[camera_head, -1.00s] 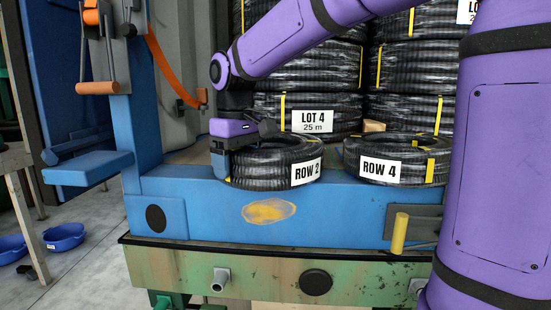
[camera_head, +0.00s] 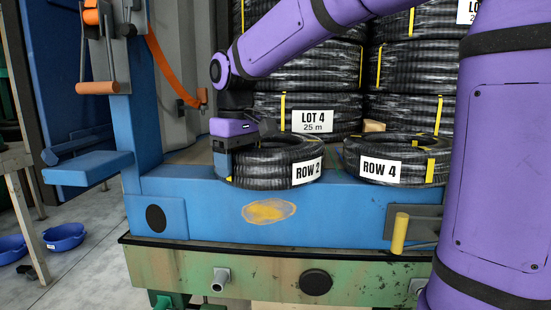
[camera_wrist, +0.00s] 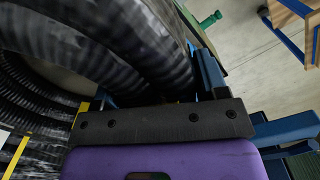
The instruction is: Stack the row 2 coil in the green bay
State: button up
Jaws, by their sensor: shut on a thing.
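The row 2 coil (camera_head: 276,166) is a black ribbed hose coil with a white "ROW 2" label. It lies flat on the blue truck bed (camera_head: 200,188) at its left front. My gripper (camera_head: 222,162) is at the coil's left side, shut on its ring. In the wrist view the coil (camera_wrist: 110,45) fills the upper left, with a blue finger (camera_wrist: 208,72) against its outer side. The other finger is mostly hidden. No green bay can be made out for sure in these views.
The row 4 coil (camera_head: 396,160) lies close to the right. Tall stacks of coils, one labelled LOT 4 (camera_head: 312,121), stand behind. A blue post (camera_head: 140,90) rises to the left. A yellow handle (camera_head: 399,233) sticks out at the front right. Blue basins (camera_head: 64,237) are on the floor.

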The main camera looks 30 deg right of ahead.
jog(key=shift+r, duration=0.1)
jog(key=shift+r, duration=0.1)
grip_shut()
jog(key=shift+r, duration=0.1)
jog(key=shift+r, duration=0.45)
jog(key=shift+r, duration=2.85)
jog(key=o, duration=0.9)
grip_release()
jog(key=c, duration=1.1)
